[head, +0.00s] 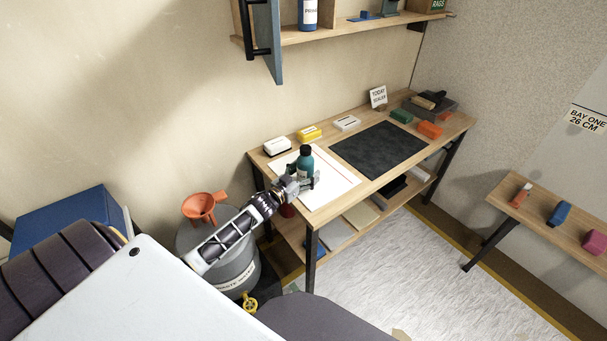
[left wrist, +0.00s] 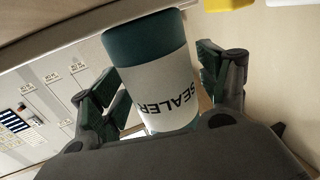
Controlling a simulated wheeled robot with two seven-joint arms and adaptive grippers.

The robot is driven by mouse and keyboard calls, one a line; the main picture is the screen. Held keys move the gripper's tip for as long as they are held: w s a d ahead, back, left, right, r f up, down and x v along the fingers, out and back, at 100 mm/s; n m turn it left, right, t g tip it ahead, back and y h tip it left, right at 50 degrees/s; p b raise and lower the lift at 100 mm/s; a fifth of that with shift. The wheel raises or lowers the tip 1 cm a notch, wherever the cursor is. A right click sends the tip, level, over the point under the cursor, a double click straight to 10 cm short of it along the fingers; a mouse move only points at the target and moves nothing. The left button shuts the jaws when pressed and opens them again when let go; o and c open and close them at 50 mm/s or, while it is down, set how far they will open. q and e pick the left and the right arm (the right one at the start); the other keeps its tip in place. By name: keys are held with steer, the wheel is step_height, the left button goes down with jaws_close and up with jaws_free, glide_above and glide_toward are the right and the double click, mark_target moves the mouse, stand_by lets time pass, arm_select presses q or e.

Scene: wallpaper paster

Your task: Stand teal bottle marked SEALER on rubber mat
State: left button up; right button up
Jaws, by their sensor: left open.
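The teal bottle (head: 305,163) with a dark cap looks upright over the white sheet on the workbench. Its white label reads SEALER in the left wrist view (left wrist: 160,85). My left gripper (head: 301,186) is open at the bottle's near side, low on its body. In the left wrist view its two fingers (left wrist: 155,95) stand on either side of the bottle, with a gap showing at the left finger. Contact at the right finger is unclear. The bottle's base is hidden by the gripper. The dark rubber mat (head: 380,150) lies flat and bare to the right. My right gripper is not seen.
The white sheet (head: 335,190) lies left of the mat. White (head: 277,146) and yellow (head: 309,132) items line the bench's back edge, with a TODAY SEALER card (head: 378,96). Green (head: 401,116) and orange (head: 430,130) blocks sit beyond the mat. A shelf (head: 340,30) hangs above.

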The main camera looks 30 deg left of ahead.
mark_target(300, 176)
arm_select(q)
steer(key=shift+r, duration=0.15)
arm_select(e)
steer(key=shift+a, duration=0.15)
arm_select(q)
steer(key=shift+s+a, duration=0.1)
steer(key=shift+s, duration=0.25)
steer(key=shift+s+a, duration=0.15)
steer(key=shift+s, duration=1.05)
steer(key=shift+s+a, duration=0.1)
steer(key=shift+s, duration=0.9)
steer(key=shift+s+a, duration=0.2)
steer(key=shift+s, duration=1.15)
steer(key=shift+s+a, duration=0.1)
steer(key=shift+s, duration=0.5)
steer(key=shift+s+a+r+p, duration=0.1)
steer(key=shift+s+p, duration=0.05)
steer(key=shift+s, duration=0.6)
steer(key=shift+s+a+p, duration=0.1)
steer(key=shift+s+p, duration=0.05)
steer(key=shift+s, duration=0.55)
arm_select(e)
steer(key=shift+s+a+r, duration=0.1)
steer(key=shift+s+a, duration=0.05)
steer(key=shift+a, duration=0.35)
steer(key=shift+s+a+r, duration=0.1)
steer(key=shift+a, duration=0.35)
